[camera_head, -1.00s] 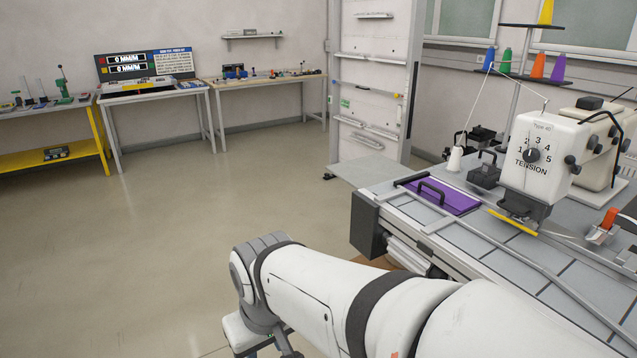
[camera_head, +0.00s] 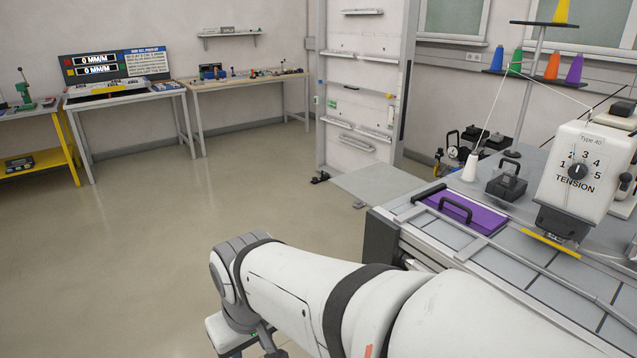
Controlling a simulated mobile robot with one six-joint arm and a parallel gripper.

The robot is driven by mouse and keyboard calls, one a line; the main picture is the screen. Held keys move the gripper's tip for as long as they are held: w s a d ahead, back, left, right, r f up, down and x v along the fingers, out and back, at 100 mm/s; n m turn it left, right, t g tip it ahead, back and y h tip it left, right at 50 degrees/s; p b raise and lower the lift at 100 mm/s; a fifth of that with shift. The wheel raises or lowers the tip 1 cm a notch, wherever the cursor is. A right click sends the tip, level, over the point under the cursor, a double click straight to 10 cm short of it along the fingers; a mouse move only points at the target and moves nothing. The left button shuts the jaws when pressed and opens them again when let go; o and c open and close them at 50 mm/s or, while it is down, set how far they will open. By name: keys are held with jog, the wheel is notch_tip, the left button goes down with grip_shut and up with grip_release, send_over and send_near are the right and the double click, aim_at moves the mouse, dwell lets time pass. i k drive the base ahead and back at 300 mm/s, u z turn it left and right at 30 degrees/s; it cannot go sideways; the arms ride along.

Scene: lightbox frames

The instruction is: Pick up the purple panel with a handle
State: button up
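The purple panel (camera_head: 484,219) lies flat in the grey top of the sewing machine table (camera_head: 520,262), near its left end. A black arched handle (camera_head: 455,208) stands on the panel's left part. My white arm reaches across the lower middle of the view, left of and in front of the table. Its far end bends down near the lower left middle. The fingers of my gripper cannot be made out, so its opening is hidden. Nothing touches the panel's handle.
The white sewing machine head (camera_head: 585,172) stands right of the panel, above a yellow strip (camera_head: 551,244). A black block with a handle (camera_head: 507,183) and a white thread cone (camera_head: 470,168) stand behind the panel. Open floor (camera_head: 160,240) lies to the left.

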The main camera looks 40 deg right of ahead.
aim_at(480, 218)
jog(key=u, duration=0.05)
jog(key=i, duration=2.4)
jog(key=z, duration=4.25)
jog(key=i, duration=1)
jog(key=u, duration=0.05)
